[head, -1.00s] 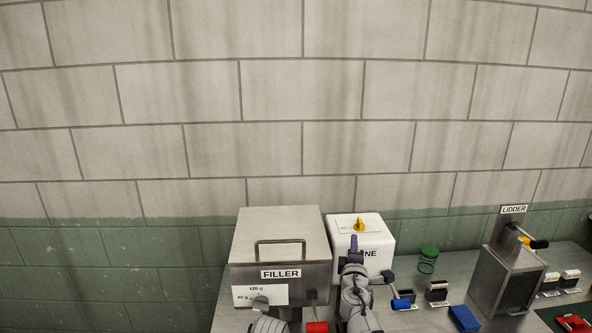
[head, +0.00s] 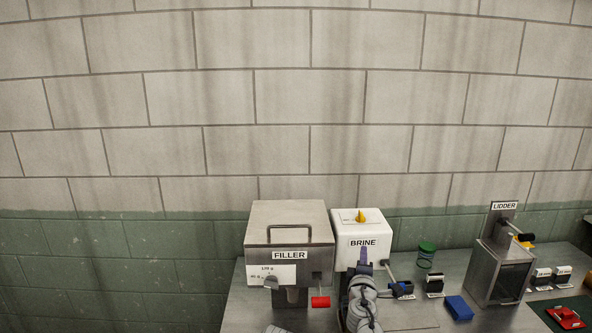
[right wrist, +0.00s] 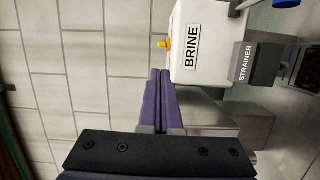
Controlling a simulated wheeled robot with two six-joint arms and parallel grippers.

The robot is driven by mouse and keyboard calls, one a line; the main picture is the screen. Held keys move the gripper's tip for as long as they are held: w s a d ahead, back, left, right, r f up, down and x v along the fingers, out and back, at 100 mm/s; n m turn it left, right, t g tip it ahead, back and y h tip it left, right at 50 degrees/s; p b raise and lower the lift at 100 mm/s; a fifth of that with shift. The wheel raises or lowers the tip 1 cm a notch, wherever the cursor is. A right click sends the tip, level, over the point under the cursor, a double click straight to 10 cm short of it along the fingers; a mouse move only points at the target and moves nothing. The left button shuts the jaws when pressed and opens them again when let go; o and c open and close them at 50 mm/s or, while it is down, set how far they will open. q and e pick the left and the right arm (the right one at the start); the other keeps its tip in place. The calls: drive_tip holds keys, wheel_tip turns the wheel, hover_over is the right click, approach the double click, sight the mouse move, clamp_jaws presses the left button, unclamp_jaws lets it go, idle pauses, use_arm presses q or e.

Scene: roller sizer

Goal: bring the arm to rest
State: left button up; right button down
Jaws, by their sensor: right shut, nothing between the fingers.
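My right gripper (head: 364,256) points up in front of the white BRINE box (head: 345,236), just below its label in the head view. Its purple fingers are closed together with nothing between them. In the right wrist view the shut fingers (right wrist: 160,95) show beside the BRINE box (right wrist: 190,50), and I cannot tell whether they touch it. My right arm rises from the bottom edge in the head view. My left gripper is out of view.
The metal FILLER (head: 290,225) with a red-handled lever stands left of the BRINE box. To the right are a green-lidded jar (head: 426,255), a blue block (head: 459,308), the LIDDER (head: 500,270) and a red item (head: 566,317) on a green mat. A block wall stands behind.

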drive_tip(key=s+a+f+m+g+h+b, duration=0.1)
drive_tip(key=s+f+m+g+b, duration=0.1)
drive_tip(key=s+f+m+g, duration=0.6)
drive_tip(key=s+a+f+m+g+h+b, duration=0.15)
drive_tip(key=s+f, duration=0.25)
drive_tip(key=f, duration=0.7)
drive_tip(key=s+a+f+m+g+y+b, duration=0.1)
drive_tip(key=s+a+f+g, duration=0.3)
drive_tip(key=s, duration=0.4)
drive_tip(key=s+a+f+m+g+y+b, duration=0.1)
drive_tip(key=s+a+f+g+y, duration=0.3)
drive_tip(key=s, duration=0.4)
drive_tip(key=shift+s+a+f, duration=0.15)
drive_tip(key=shift+a+f, duration=0.35)
drive_tip(key=shift+a, duration=0.65)
